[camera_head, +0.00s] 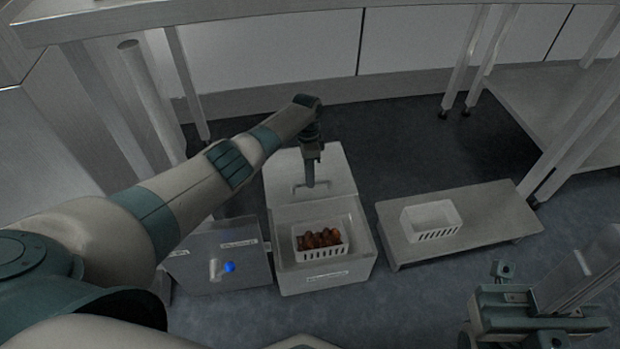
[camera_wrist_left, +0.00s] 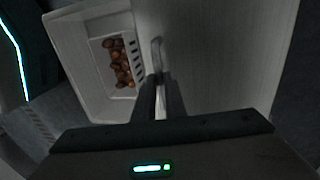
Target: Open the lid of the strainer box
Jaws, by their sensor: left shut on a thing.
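The strainer box (camera_head: 325,278) is a pale box on the floor in the middle of the head view. Its lid (camera_head: 337,165) is raised off the opening and leans up at the far side. Inside sits a white slotted basket (camera_head: 322,255) with brown dates (camera_head: 318,239). My left gripper (camera_head: 310,184) is shut on the lid's handle; the wrist view shows the handle (camera_wrist_left: 157,52) between the lid (camera_wrist_left: 220,50) and the box's opening. My right gripper (camera_head: 530,305) is at the lower right, away from the box; its fingers are not clear.
A grey box (camera_head: 222,262) with a blue knob (camera_head: 229,267) stands just left of the strainer box. A low platform (camera_head: 485,235) with an empty white basket (camera_head: 431,221) stands to the right. Table legs and a bench edge border the back.

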